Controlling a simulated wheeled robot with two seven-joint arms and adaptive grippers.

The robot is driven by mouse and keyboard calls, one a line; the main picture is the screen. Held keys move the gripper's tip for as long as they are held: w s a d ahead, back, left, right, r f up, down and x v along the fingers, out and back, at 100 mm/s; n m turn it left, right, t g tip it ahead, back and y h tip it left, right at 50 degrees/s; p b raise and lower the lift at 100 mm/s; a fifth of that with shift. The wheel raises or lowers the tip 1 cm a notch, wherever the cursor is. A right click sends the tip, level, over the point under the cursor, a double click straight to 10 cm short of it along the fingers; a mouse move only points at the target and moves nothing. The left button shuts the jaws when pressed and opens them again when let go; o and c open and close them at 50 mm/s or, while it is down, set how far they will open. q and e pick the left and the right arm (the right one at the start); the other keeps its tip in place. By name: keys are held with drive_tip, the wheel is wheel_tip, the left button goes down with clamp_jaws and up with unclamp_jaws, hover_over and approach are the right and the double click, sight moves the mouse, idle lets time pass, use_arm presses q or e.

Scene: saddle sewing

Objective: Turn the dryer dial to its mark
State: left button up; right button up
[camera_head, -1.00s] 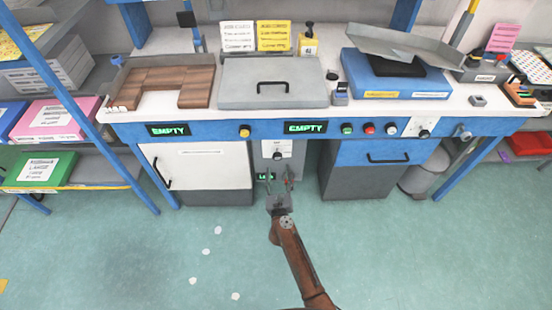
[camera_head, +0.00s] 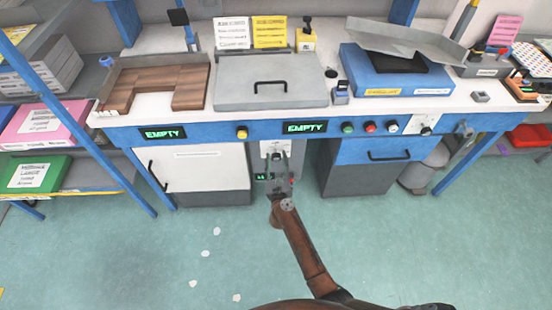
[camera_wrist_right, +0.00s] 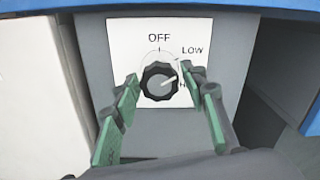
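The dryer dial (camera_wrist_right: 159,82) is a black ribbed knob on a white plate (camera_wrist_right: 122,38) marked OFF and LOW, with a third label partly hidden by a finger. Its pale pointer line points right and slightly up, below LOW and towards the hidden label. My right gripper (camera_wrist_right: 160,85) is open, with one green-and-dark finger on each side of the dial. The fingertips are very close to the knob; I cannot tell whether they touch it. In the head view the right gripper (camera_head: 278,172) is in front of the grey dryer panel (camera_head: 267,150). My left gripper is not in view.
The panel sits under the blue bench front, between a white cabinet (camera_head: 205,172) and a grey drawer unit (camera_head: 355,180). Green EMPTY displays (camera_head: 305,127) and several coloured knobs line the bench edge above.

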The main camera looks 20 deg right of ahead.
drive_tip(key=c, duration=0.8)
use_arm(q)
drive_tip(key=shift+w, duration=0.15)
use_arm(e)
drive_tip(key=shift+c, duration=0.3)
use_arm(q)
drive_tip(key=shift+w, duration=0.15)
use_arm(e)
drive_tip(key=shift+r, duration=0.1)
drive_tip(key=n+p, duration=0.4)
drive_tip(key=n, duration=0.4)
drive_tip(key=shift+r, duration=0.1)
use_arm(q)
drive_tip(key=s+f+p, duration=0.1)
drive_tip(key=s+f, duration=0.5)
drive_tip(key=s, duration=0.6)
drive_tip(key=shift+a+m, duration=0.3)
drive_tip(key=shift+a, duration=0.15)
use_arm(e)
drive_tip(key=shift+n, duration=2)
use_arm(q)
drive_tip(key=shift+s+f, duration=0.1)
use_arm(e)
drive_tip(key=shift+f, duration=0.2)
drive_tip(key=o, duration=1.2)
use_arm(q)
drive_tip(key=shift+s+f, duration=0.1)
